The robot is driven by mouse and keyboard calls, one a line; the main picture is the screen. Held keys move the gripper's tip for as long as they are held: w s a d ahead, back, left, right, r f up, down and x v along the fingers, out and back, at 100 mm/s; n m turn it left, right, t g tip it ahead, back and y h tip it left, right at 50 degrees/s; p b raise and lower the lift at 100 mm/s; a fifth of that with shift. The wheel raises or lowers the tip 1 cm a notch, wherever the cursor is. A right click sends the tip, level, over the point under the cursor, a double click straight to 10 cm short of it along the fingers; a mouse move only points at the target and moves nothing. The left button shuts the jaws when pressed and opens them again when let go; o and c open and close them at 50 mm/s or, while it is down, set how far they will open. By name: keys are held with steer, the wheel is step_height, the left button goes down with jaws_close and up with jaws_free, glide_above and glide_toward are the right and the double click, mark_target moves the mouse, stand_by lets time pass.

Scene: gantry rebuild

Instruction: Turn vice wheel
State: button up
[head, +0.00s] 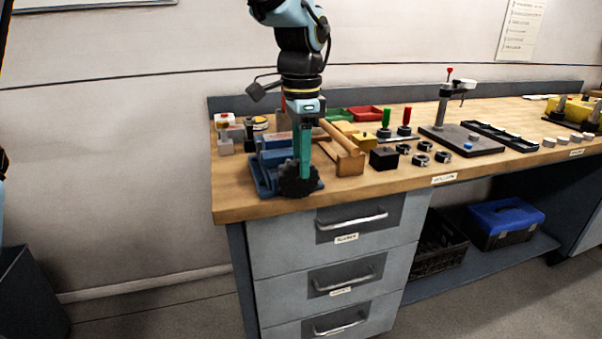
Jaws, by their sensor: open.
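The blue vice (264,172) stands on the wooden workbench near its left front corner. Its dark, knobbed wheel (298,181) faces the front edge of the bench. My gripper (304,172) points down from above with its teal fingers at the wheel, overlapping its upper part in the head view. The gripper is open. I cannot tell from this angle whether the fingers touch the wheel or straddle its rim. The fingers hide part of the wheel and of the vice behind it.
A wooden holder (350,163) and a black block (383,158) stand close to the right of the wheel. Several dark rings (422,159) lie farther right. Small items stand behind the vice at the left. The bench's front edge (270,212) is just below the wheel.

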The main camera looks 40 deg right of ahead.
mark_target(298, 179)
steer(key=shift+f, duration=1.85)
jaws_close()
